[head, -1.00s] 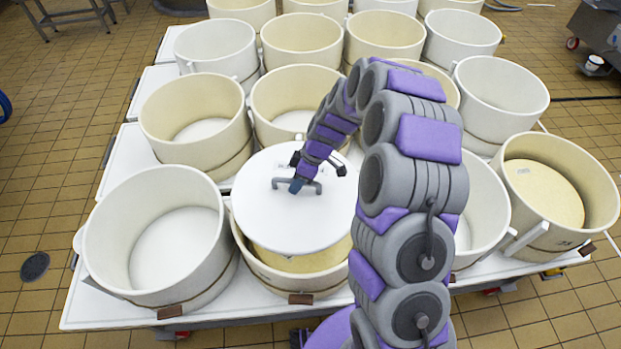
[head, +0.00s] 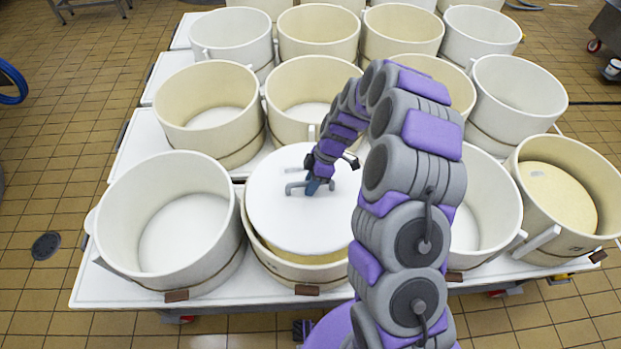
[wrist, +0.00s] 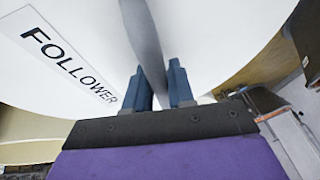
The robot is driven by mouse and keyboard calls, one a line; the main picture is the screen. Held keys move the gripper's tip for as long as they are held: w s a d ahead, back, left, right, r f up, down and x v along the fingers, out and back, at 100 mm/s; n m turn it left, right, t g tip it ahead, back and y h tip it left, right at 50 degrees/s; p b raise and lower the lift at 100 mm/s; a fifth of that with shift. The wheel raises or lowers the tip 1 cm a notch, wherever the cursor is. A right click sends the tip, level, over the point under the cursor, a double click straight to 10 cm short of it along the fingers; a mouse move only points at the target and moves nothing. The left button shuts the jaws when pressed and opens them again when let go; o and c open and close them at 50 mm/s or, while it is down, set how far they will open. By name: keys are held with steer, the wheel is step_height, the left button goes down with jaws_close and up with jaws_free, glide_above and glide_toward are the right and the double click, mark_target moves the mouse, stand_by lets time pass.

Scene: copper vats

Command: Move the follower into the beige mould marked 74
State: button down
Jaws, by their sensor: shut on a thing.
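The follower (head: 285,222) is a white round disc with a grey handle on top. In the wrist view the follower (wrist: 215,35) carries a FOLLOWER label. My gripper (head: 312,187) is shut on its handle; the blue fingers of my gripper (wrist: 157,75) stand either side of the grey bar. The disc is over the front middle beige mould (head: 285,268) and covers most of its opening. I cannot tell whether its edge is inside or just above the rim. The number 74 is not legible on any mould; a small dark mark on the front right mould (head: 545,250) is unreadable.
Another mould (head: 485,215) is to the right, partly behind my arm. Several more moulds stand in rows behind on the white table (head: 125,288).

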steer(key=shift+d+f+b, duration=0.25)
steer(key=shift+f+b, duration=0.2)
steer(key=shift+f, duration=0.2)
steer(key=shift+d+f+b, duration=0.25)
steer(key=shift+f+b, duration=0.2)
steer(key=shift+f, duration=0.2)
steer(key=shift+a+f+b, duration=0.2)
steer(key=shift+f+b, duration=0.4)
steer(key=shift+f, duration=0.2)
steer(key=shift+a+f+b, duration=0.2)
steer(key=shift+f+b, duration=0.4)
steer(key=shift+f, duration=0.2)
steer(key=shift+d+f+b, duration=0.15)
steer(key=shift+f+b, duration=0.45)
steer(key=shift+f, duration=0.15)
steer(key=shift+d+f+b, duration=0.15)
steer(key=shift+f+b, duration=0.4)
steer(key=shift+f, duration=0.2)
steer(key=shift+a+f+b, duration=0.1)
steer(key=shift+f+b, duration=0.6)
steer(key=shift+f, duration=1.3)
steer(key=shift+f, duration=0.65)
steer(key=c, duration=0.9)
jaws_free()
